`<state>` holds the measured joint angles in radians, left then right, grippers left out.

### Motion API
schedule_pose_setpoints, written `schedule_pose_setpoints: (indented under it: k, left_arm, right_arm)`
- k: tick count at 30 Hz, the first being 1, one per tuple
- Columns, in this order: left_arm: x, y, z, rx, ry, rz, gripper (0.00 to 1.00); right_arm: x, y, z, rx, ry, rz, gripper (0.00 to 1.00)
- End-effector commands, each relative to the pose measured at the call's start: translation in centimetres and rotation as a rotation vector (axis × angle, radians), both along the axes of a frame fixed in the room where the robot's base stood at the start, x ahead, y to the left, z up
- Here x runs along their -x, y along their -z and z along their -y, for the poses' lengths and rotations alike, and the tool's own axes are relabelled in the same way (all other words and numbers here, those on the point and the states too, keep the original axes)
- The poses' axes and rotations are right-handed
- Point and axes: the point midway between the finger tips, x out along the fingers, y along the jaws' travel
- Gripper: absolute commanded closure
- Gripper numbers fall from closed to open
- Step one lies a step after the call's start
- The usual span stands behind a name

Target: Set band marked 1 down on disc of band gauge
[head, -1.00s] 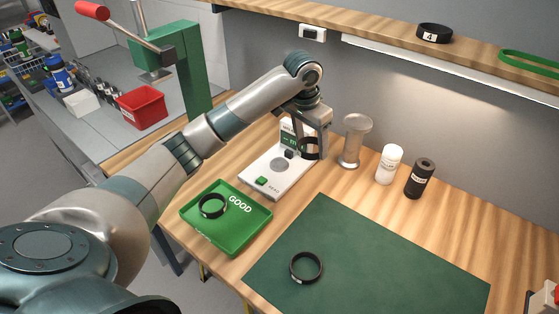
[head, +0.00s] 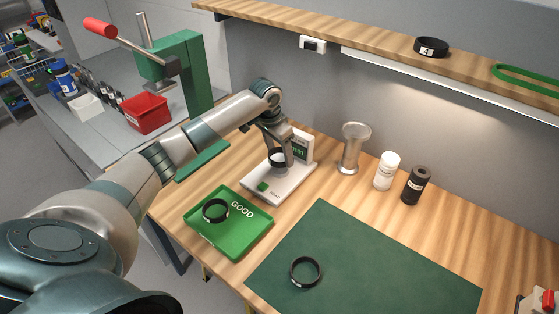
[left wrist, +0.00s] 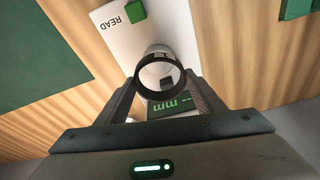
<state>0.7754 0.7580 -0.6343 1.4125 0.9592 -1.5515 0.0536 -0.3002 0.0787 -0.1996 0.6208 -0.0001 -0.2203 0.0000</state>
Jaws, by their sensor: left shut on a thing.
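My left gripper (head: 279,152) is shut on a black band (head: 271,157) and holds it over the white band gauge (head: 287,189). In the left wrist view the band (left wrist: 138,76) sits between the fingertips (left wrist: 161,78), its open ring facing the camera. The pale round disc (left wrist: 158,49) of the gauge shows behind and through the ring. I cannot tell whether the band touches the disc. No number on the held band is readable. The gauge has a green button (head: 262,187) and a display (head: 302,146) partly hidden by the gripper. My right gripper is not in view.
A green GOOD tray (head: 256,226) holding a black band (head: 215,221) is in front of the gauge. Another band (head: 291,276) lies on the green mat (head: 370,270). A metal stand (head: 350,150), a white bottle (head: 386,172) and a black bottle (head: 416,185) stand right of the gauge.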

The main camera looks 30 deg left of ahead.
Motion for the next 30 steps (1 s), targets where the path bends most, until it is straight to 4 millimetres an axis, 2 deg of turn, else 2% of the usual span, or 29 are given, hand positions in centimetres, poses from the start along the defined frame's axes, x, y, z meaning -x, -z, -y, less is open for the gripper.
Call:
schedule_pose_setpoints:
  k: [7, 16, 30]
  left_arm:
    - [0.0, 0.5, 0.1, 0.000, -0.001, -0.002, 0.63]
    - [0.0, 3.7, 0.0, 0.000, -0.001, -0.001, 0.63]
    - [0.0, 4.4, 0.0, 0.000, -0.001, 0.000, 0.63]
  right_arm:
    - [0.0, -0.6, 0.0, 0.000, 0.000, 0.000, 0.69]
    - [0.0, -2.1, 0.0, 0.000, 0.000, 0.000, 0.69]
    - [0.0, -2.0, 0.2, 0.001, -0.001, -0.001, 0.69]
